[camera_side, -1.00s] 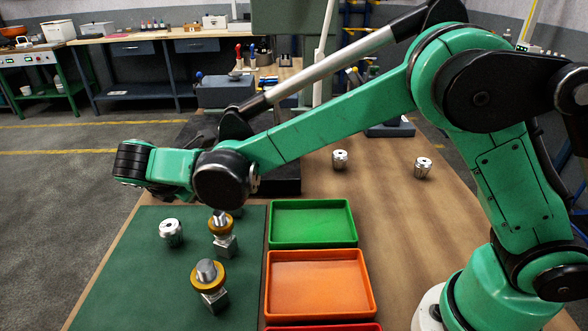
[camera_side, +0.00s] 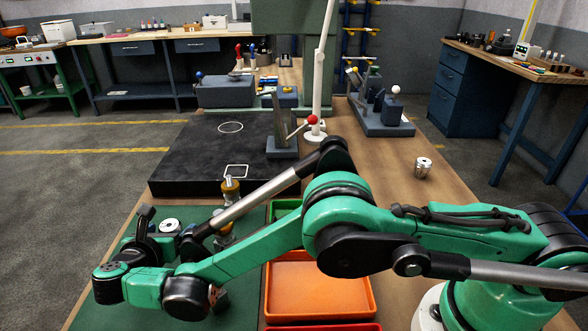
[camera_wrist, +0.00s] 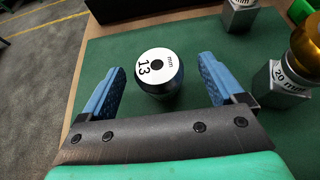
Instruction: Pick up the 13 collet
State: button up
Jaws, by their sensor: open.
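The 13 collet (camera_wrist: 158,72) stands upright on the green mat, its pale top face reading "13 mm" around a dark centre hole. My gripper (camera_wrist: 163,66) is open, with one blue finger pad on each side of the collet. Gaps show on both sides, so the pads look apart from it. In the side view the collet's silver top (camera_side: 170,226) shows beside my gripper, and its lower body is hidden by my arm.
A block marked "20 mm" (camera_wrist: 283,80) with a brass ring stands right of my gripper; another metal block (camera_wrist: 240,16) is farther back. Orange (camera_side: 316,290) and green trays lie right of the mat. Another collet (camera_side: 423,168) stands on the wooden bench. A black plate (camera_side: 200,160) lies behind.

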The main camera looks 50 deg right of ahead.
jog(key=shift+w+d, duration=0.1)
grip_shut()
jog(key=shift+r, duration=0.1)
dwell(0.3)
